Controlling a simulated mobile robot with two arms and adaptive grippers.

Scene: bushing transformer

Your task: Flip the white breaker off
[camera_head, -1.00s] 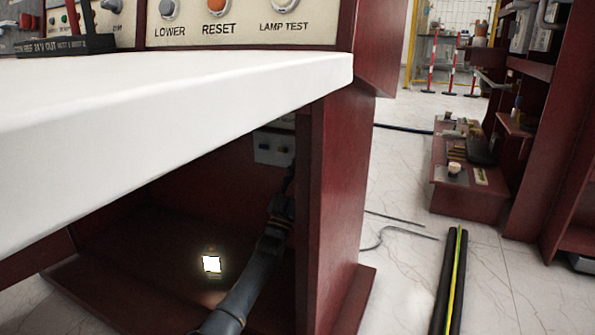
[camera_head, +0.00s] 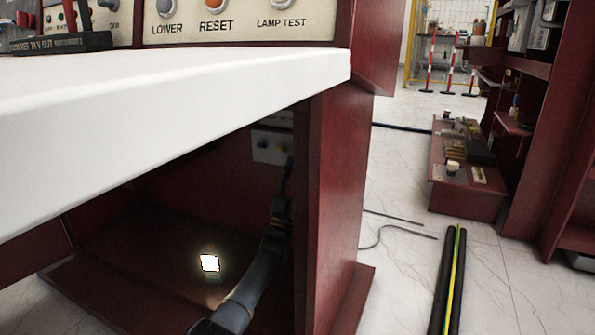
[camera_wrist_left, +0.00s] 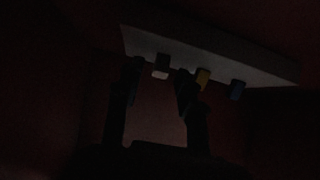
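The grey breaker panel (camera_head: 268,150) is on the red inner wall of the cabinet under the white tabletop. In the dark left wrist view the panel (camera_wrist_left: 215,58) runs along the top with its breakers on its lower edge. The white breaker (camera_wrist_left: 160,72) is at the left, a yellow breaker (camera_wrist_left: 203,78) is right of it, and a blue breaker (camera_wrist_left: 237,90) is farther right. My left gripper (camera_wrist_left: 160,82) is open, with its fingers on either side of the white breaker. Contact cannot be told. In the head view the left gripper (camera_head: 288,172) is beside the panel's right end. My right gripper is not in view.
The white tabletop (camera_head: 180,95) hangs over the cabinet opening. A red upright panel (camera_head: 338,190) stands close to the right of my arm. A bright square light (camera_head: 209,263) shows low inside the cabinet. Black cables (camera_head: 455,275) lie on the floor at right.

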